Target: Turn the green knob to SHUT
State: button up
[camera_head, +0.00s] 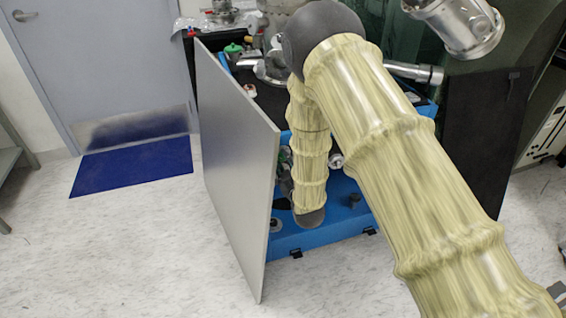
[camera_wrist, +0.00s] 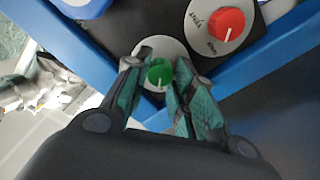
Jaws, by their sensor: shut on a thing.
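The green knob (camera_wrist: 159,73) sits on a round pale dial plate (camera_wrist: 147,48) in the wrist view. A white pointer line on the knob points toward the bottom of the picture. My gripper (camera_wrist: 160,80) has its two teal-padded fingers on either side of the knob, shut on it. The fingers hide much of the plate, and I cannot read its lettering. In the head view my gripper (camera_head: 285,160) is mostly hidden behind the arm and the panel, and the green knob cannot be made out there.
A red knob (camera_wrist: 226,23) on a lettered white plate is close by, up and right of the green one. A blue frame (camera_wrist: 258,72) edges the dark panel. In the head view a tall grey panel (camera_head: 235,170) stands left of my arm. Open floor lies farther left.

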dwell(0.4)
jog(key=o, duration=1.1)
jog(key=shift+c, duration=0.2)
jog(key=shift+s, duration=0.1)
jog(key=v, duration=1.2)
